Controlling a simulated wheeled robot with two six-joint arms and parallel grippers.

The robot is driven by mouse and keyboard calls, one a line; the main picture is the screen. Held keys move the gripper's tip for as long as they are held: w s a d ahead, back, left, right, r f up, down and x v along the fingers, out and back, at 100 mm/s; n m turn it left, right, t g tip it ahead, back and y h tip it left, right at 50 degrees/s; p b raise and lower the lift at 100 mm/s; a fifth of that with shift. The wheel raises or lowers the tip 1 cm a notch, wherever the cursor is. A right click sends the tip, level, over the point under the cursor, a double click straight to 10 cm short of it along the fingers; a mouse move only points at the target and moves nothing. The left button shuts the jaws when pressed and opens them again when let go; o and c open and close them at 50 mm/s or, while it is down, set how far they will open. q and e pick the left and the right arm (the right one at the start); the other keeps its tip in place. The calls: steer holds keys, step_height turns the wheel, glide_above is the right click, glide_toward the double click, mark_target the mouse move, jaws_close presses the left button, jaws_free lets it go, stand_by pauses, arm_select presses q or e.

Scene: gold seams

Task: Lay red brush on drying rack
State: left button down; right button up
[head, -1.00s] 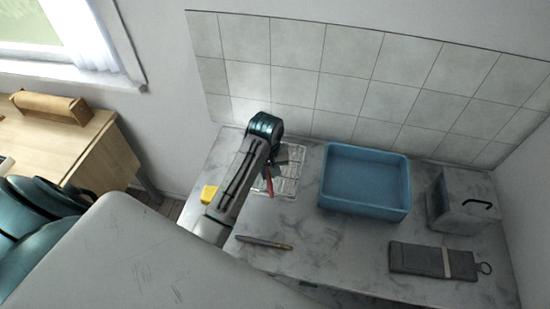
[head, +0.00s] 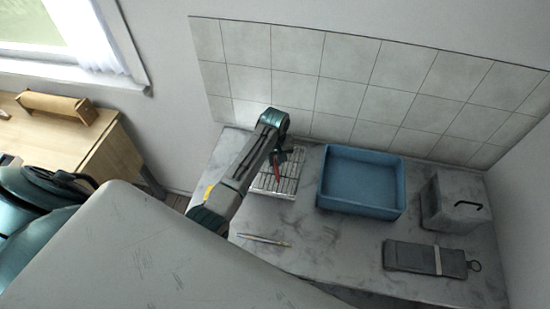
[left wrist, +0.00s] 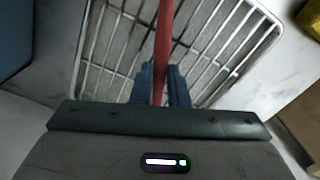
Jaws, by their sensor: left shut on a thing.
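The red brush (head: 277,168) is held in my left gripper (head: 281,158), which is shut on it. In the left wrist view the red handle (left wrist: 164,35) runs up from between the fingers of the left gripper (left wrist: 160,85). The wire drying rack (head: 287,185) lies on the marble counter. In the left wrist view the rack (left wrist: 222,40) is behind and below the brush. I cannot tell whether the brush touches the bars. The brush's far end is out of the wrist view. My right gripper is not in view.
A blue basin (head: 360,210) stands right of the rack. A grey box with a black handle (head: 455,202) and a grey roll or pouch (head: 425,258) are farther right. A thin brush or stick (head: 264,240) lies in front of the rack. A tiled wall (head: 345,75) is behind.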

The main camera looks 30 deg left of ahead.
mark_target(275, 162)
arm_select(q)
steer(key=shift+f, duration=0.15)
steer(key=c, duration=1.4)
jaws_free()
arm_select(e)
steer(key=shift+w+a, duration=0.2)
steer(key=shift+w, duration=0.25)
